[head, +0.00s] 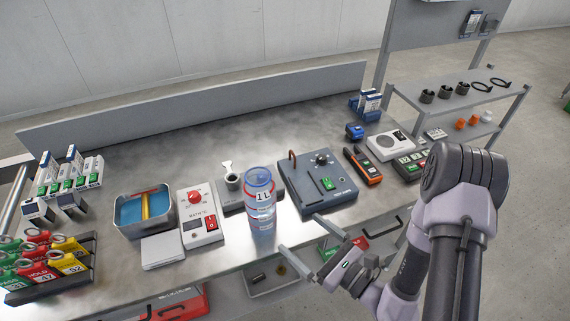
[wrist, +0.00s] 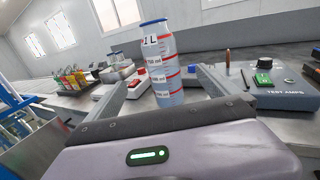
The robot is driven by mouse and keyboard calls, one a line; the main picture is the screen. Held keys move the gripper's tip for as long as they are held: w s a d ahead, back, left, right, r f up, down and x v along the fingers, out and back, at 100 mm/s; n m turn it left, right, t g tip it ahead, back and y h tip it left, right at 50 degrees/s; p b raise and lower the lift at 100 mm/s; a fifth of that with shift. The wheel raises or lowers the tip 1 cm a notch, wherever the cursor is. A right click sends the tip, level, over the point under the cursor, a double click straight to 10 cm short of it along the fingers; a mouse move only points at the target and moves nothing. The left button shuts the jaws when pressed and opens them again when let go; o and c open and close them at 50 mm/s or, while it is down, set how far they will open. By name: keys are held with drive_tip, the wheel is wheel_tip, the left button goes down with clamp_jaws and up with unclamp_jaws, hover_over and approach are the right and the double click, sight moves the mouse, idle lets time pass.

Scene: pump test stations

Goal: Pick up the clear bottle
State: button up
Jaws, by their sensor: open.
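The clear bottle (head: 260,202) stands upright near the front edge of the bench. It has a blue top, red bands and a "1 L" label. In the wrist view the bottle (wrist: 161,65) stands ahead, between my two fingers in the picture. My gripper (head: 299,233) is open and empty. Its fingers point toward the bottle from the front right, at the bench's front edge. The fingers look apart from the bottle; the exact gap is hard to judge.
A grey "TEST AMPS" box (head: 318,186) stands close right of the bottle. A white box with a red knob (head: 199,217) and a water tray (head: 126,201) stand left. The bench's back (head: 170,140) is clear.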

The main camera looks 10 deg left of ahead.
sight(260, 197)
drive_tip(key=b+x, duration=0.1)
drive_tip(key=x, duration=0.7)
drive_tip(key=b+x, duration=0.1)
drive_tip(key=x, duration=0.8)
drive_tip(key=shift+f, duration=0.2)
drive_tip(key=shift+d, duration=0.1)
drive_tip(key=c, duration=2.2)
